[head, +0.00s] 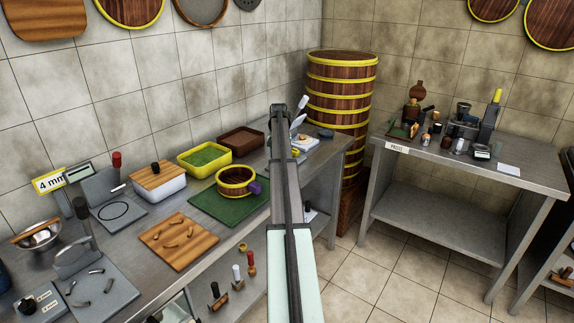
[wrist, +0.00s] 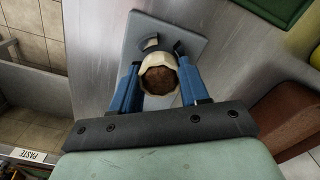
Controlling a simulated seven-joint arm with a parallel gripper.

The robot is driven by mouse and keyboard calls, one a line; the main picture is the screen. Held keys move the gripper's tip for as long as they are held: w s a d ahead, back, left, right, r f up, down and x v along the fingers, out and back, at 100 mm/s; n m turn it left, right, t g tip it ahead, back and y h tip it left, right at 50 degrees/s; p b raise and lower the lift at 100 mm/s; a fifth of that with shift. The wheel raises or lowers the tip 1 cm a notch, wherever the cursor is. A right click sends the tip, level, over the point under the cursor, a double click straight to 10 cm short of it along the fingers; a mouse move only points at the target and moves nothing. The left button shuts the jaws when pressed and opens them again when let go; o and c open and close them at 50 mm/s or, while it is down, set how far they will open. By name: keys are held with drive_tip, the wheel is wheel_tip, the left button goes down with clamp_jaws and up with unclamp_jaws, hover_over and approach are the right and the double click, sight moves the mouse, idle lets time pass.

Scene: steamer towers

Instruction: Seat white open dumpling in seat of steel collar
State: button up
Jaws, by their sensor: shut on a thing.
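My gripper (wrist: 159,68) has its two blue fingers shut on the white open dumpling (wrist: 156,59), one finger on each side. The dumpling's pale wrapper is open, with brown filling facing the wrist camera. Beyond it in the wrist view lies a grey plate (wrist: 190,34) on the metal bench. A curved grey piece, seemingly part of the steel collar (wrist: 150,43), shows just past the dumpling, with a small dark part beside it. The dumpling hides the rest, so I cannot tell whether it touches the collar or its seat. In the head view my arm covers most of this spot.
The bench holds a green mat (head: 204,205) with a round wooden steamer (head: 234,184), a yellow-rimmed tray (head: 205,157) and a brown tray (head: 241,141). A tall steamer tower (head: 340,88) stands beyond the bench end. A side table (head: 462,170) with small items is at right.

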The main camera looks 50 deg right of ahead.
drive_tip(key=shift+f, duration=0.45)
idle(0.5)
drive_tip(key=o, duration=1)
drive_tip(key=shift+o, duration=1.4)
drive_tip(key=shift+s, duration=0.2)
drive_tip(key=shift+w, duration=0.15)
wheel_tip(320, 180, up, 14)
